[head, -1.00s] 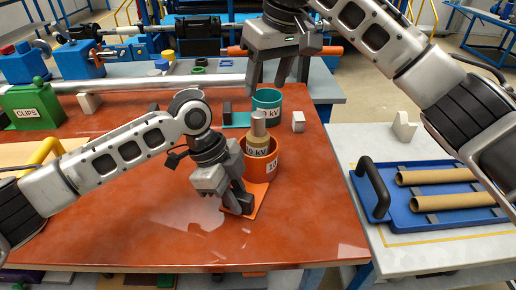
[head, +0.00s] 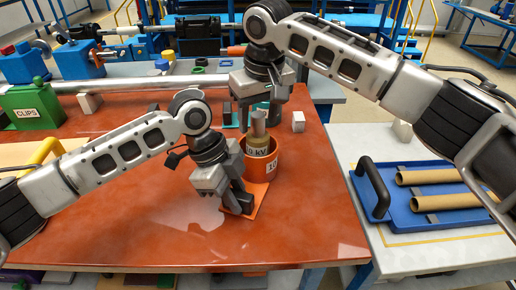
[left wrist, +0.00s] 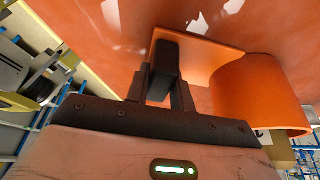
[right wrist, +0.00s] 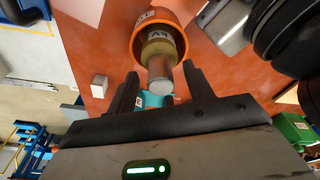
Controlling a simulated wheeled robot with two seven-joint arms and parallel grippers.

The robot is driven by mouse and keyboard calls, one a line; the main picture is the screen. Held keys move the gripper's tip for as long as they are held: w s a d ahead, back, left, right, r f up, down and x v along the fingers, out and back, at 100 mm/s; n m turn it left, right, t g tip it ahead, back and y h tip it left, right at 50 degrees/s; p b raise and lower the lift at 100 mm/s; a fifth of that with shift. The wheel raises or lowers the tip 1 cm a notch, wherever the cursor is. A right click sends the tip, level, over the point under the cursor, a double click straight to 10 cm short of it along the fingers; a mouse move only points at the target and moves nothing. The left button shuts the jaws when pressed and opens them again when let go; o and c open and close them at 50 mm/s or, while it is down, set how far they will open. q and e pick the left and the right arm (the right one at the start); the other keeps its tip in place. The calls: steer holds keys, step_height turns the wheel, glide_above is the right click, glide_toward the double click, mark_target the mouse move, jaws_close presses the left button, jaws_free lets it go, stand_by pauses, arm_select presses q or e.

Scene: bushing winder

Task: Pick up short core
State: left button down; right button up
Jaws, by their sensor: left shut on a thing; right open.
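The cup is joined to a flat orange plate (head: 258,200) on the red table. My left gripper (head: 245,207) is shut on the plate; the left wrist view shows its dark fingers at the plate (left wrist: 195,55) beside the cup (left wrist: 262,95). My right gripper (head: 259,112) points down over the core and is open. In the right wrist view, the core's grey end (right wrist: 160,75) lies between its spread fingers, with no clear contact.
A blue tray (head: 400,215) with brown tubes lies on the right table. The red table's front is clear.

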steer(key=shift+w+f, duration=0.1)
steer(key=shift+f, duration=0.7)
jaws_close()
step_height(320, 180, up, 10)
steer(key=shift+r, duration=0.1)
arm_select(q)
steer(key=c, duration=1.1)
jaws_free()
arm_select(e)
steer(key=shift+a, duration=0.1)
